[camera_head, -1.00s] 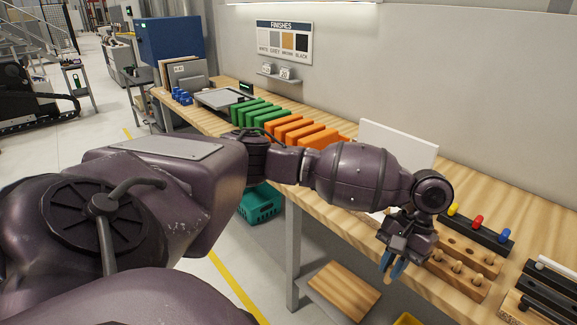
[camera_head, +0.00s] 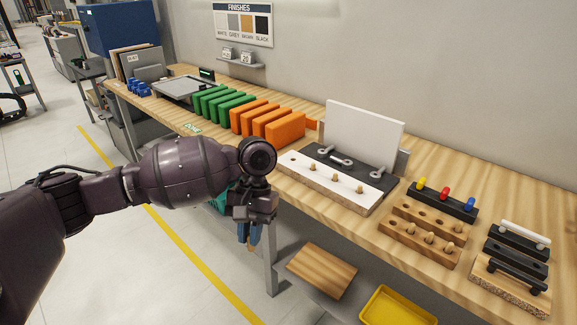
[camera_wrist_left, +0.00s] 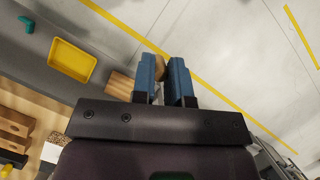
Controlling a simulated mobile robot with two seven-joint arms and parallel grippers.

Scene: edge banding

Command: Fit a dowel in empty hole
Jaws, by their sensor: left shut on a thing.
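My left gripper (camera_head: 249,240) hangs in front of the bench edge, left of and nearer than the white-topped panel (camera_head: 372,196). In the left wrist view the blue fingers (camera_wrist_left: 164,66) are shut on a wooden dowel (camera_wrist_left: 158,67), seen nearly end-on. The panel lies on the bench with several dowels (camera_head: 335,177) standing along its front and a dark, empty hole (camera_head: 292,160) near its left end. A wooden dowel block (camera_head: 400,240) stands to the right, with standing dowels and at least one open hole. My right gripper is out of view.
A black plate with metal fittings (camera_head: 342,160) and an upright white board (camera_head: 362,135) stand behind the panel. Orange blocks (camera_head: 285,128) are to the left. A yellow tray (camera_head: 396,308) and wooden board (camera_head: 322,270) lie below the bench. Open floor is at left.

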